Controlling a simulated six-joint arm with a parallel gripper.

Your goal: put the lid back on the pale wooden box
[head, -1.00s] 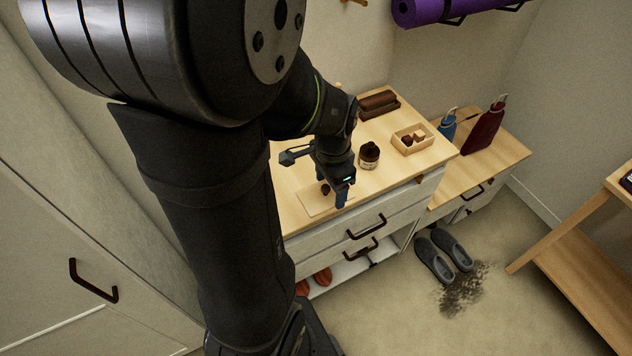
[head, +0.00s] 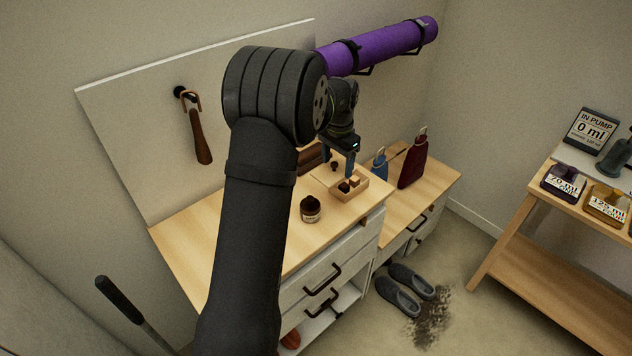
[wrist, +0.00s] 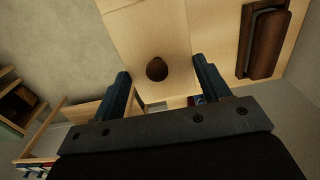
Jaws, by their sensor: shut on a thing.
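The lid (head: 326,175) is a flat pale wooden panel with a dark round knob. My gripper (head: 337,162) is shut on it, with the blue fingers apart on either side of the knob. In the wrist view the lid (wrist: 150,30) and its knob show between the fingertips of my gripper (wrist: 163,85). The pale wooden box (head: 352,196) is open on the dresser top, with a dark piece and pale blocks inside. The lid is close beside and behind the box in the head view. The exact height gap is hard to tell.
A dark jar (head: 310,209) stands left of the box. A brown brush-like object (wrist: 264,42) lies behind the lid. Blue (head: 380,162) and dark red (head: 413,163) bottles stand on the lower cabinet to the right. The dresser top (head: 195,226) is clear at left.

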